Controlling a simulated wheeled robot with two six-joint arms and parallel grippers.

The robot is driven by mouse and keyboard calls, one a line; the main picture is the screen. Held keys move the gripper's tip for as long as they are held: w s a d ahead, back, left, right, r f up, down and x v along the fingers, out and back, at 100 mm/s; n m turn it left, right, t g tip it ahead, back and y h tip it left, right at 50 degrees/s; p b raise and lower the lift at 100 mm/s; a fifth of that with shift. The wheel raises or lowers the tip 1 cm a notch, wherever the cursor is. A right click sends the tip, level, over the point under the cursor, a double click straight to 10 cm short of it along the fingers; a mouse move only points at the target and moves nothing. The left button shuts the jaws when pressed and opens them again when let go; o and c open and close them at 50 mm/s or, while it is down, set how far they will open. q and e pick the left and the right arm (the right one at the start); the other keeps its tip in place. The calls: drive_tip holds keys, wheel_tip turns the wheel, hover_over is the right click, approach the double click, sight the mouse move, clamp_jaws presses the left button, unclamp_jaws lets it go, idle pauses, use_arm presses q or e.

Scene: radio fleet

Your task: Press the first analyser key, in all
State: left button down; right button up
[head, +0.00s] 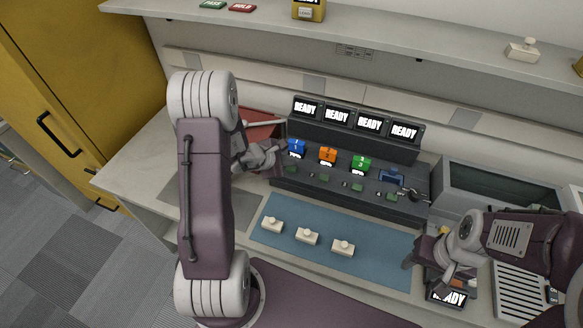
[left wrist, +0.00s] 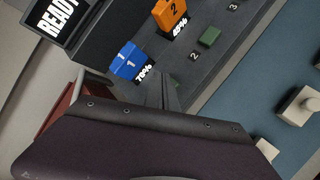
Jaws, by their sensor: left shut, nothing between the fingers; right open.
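The dark analyser (head: 330,190) stands on the counter with several READY screens. A blue radio marked 1 (head: 296,147) sits in its left slot; it also shows in the left wrist view (left wrist: 127,60). A small green key (head: 291,169) lies in front of it. My left gripper (head: 280,160) is shut and empty, its tips close to the analyser's left end by that key. In the left wrist view the fingers (left wrist: 165,92) cover the first key's area; contact cannot be told. The key marked 2 (left wrist: 210,37) is visible there. My right gripper (head: 424,258) is open at the lower right.
An orange radio (head: 328,155) and a green radio (head: 360,163) sit in the neighbouring slots. Three white buttons (head: 307,236) rest on the blue mat (head: 380,255). A red bin (head: 260,131) is behind my left gripper. A grey open bin (head: 485,185) stands right of the analyser.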

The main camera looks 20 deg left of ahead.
sight(289, 169)
idle(0.6)
use_arm(q)
drive_tip(key=shift+f+b, duration=0.4)
drive_tip(key=shift+b, duration=0.4)
drive_tip(key=shift+f+b, duration=0.5)
drive_tip(key=shift+b, duration=0.2)
idle(0.3)
drive_tip(key=shift+r, duration=0.15)
drive_tip(key=shift+r+p, duration=0.5)
drive_tip(key=shift+r, duration=0.25)
wheel_tip(289, 169, up, 5)
drive_tip(key=p, duration=0.3)
idle(0.3)
